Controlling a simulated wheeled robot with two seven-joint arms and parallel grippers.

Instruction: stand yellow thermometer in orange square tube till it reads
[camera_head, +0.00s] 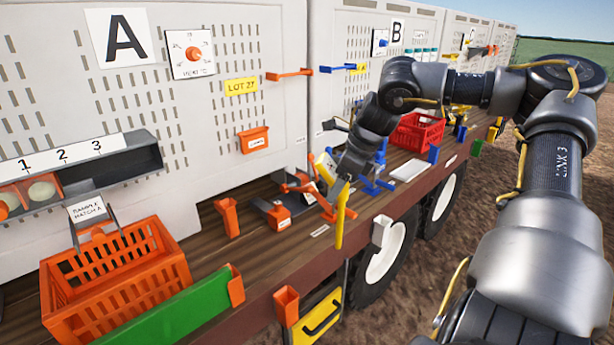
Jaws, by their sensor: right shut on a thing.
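My right gripper (343,186) reaches in from the right and is shut on the yellow thermometer (341,222). The thermometer hangs nearly upright, slightly tilted, in front of the deck's edge. Several orange square tubes show: one (228,217) stands on the wooden deck to the left of the gripper, one (287,306) is on the deck's front edge below and left of the thermometer, and one (236,287) is by the green panel. The thermometer is apart from all of them. I cannot tell any reading on it. My left gripper is not in view.
An orange crate (70,280) and a green panel (180,309) fill the near left. Orange and blue fittings (372,186) stand behind the gripper, with a red crate (418,131) beyond. A grey square tube (381,230) sits right of the thermometer on the edge.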

